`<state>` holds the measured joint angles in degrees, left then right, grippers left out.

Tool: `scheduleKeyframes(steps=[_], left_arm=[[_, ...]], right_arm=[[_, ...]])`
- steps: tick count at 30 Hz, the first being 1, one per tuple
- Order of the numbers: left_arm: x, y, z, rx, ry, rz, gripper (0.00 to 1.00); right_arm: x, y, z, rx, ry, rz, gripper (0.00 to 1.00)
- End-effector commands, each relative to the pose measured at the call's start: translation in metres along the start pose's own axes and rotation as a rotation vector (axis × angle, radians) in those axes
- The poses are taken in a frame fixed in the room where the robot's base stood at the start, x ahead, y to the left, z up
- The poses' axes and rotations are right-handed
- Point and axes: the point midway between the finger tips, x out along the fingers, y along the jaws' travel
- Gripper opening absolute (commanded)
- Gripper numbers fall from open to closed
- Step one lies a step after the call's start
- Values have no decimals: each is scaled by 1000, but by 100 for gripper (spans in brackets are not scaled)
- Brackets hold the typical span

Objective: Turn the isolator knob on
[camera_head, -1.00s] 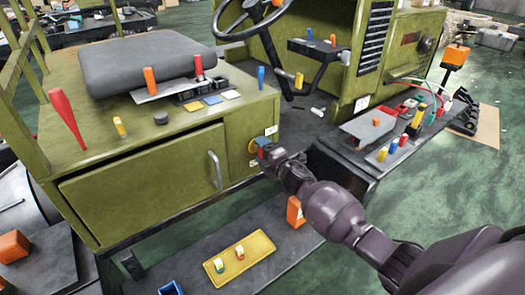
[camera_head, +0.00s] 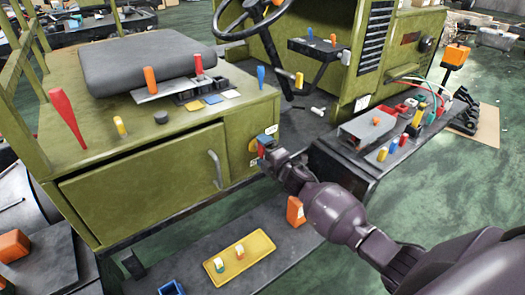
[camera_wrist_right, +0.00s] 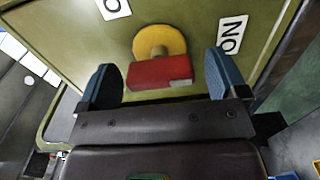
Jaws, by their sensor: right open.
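The isolator knob (camera_wrist_right: 160,72) is a red bar handle in front of a round yellow plate (camera_wrist_right: 158,41) on the green panel. My right gripper (camera_wrist_right: 161,74) is open, with one blue-padded finger beyond each end of the red bar and gaps on both sides. The bar lies crosswise in the right wrist view. A white ON label (camera_wrist_right: 231,36) is right of the knob. Another label (camera_wrist_right: 113,7), partly cut off, is at upper left. In the head view the right gripper (camera_head: 266,146) is at the panel and partly hides the knob. The left gripper is not in view.
The panel ends the green seat box, beside a drawer with a grey handle (camera_head: 215,168). A dark shelf (camera_head: 340,160) with several tools stands right of the gripper. Below lie a yellow tray (camera_head: 240,262) and an orange block (camera_head: 295,211). Green floor is open at right.

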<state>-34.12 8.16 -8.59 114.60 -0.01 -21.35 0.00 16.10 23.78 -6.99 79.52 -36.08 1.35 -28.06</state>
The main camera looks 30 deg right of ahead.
Motion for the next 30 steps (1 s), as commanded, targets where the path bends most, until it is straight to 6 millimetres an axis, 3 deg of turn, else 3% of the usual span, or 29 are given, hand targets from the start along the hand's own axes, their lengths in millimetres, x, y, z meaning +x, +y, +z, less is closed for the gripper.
scheduleKeyframes(steps=[8,18,30], left_arm=[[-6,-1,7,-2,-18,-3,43],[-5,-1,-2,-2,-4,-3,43],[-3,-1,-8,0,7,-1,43]], right_arm=[[-44,0,0,0,0,-1,92],[-91,0,0,1,-1,-1,92],[-101,0,0,1,0,-1,92]])
